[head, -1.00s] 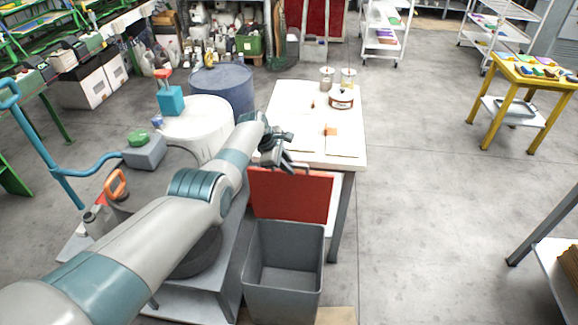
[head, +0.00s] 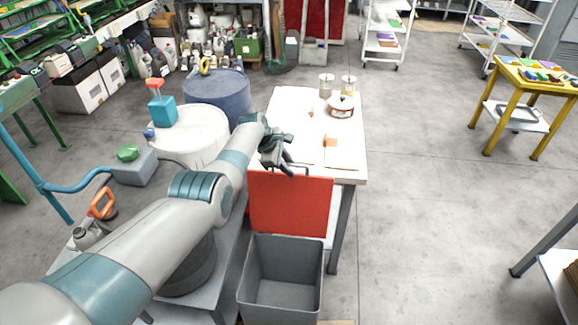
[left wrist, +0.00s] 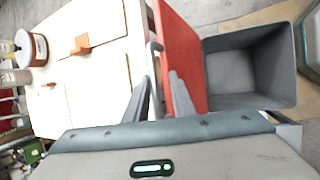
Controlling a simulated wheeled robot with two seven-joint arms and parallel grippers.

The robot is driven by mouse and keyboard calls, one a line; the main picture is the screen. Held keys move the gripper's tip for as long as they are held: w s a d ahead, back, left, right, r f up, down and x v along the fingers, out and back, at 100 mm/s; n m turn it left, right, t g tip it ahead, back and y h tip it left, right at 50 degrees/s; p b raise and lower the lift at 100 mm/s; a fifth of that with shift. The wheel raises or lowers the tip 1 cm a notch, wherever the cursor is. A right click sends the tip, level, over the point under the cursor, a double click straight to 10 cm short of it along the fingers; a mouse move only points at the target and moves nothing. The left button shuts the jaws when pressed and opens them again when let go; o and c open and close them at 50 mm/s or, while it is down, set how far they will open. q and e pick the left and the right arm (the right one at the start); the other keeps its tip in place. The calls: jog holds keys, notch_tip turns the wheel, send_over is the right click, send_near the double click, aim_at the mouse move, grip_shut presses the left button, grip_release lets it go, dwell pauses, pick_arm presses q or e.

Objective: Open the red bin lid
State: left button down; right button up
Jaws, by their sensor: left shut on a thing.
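The red bin lid (head: 290,205) stands raised and close to upright at the back edge of the grey bin (head: 279,315). The bin's mouth is uncovered and its inside looks empty. My left gripper (head: 285,167) is at the lid's top edge, in front of the white table. In the left wrist view, the red lid (left wrist: 181,45) and the open bin (left wrist: 230,72) lie to the right. The fingers (left wrist: 158,96) straddle a thin grey handle (left wrist: 152,62) on the lid, shut on it. My right gripper is not in view.
A white table (head: 345,172) with a pot (head: 341,107) and jars stands just behind the lid. A white drum (head: 190,140) and a blue drum (head: 218,92) stand to the left.

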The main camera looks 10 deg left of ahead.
pick_arm(q)
jog(key=c, duration=1.8)
grip_release()
jog(key=shift+s+f, duration=0.15)
jog(key=shift+f, duration=0.15)
jog(key=shift+c, duration=0.2)
jog(key=shift+w, duration=0.2)
jog(key=shift+r, duration=0.3)
jog(key=shift+s+a+r+p, duration=0.2)
jog(key=shift+a+r+p, duration=0.15)
jog(key=shift+r+p, duration=0.3)
jog(key=v, duration=1.5)
jog(key=shift+s+a+b, duration=0.1)
jog(key=shift+a+b, duration=0.05)
jog(key=shift+b, duration=0.25)
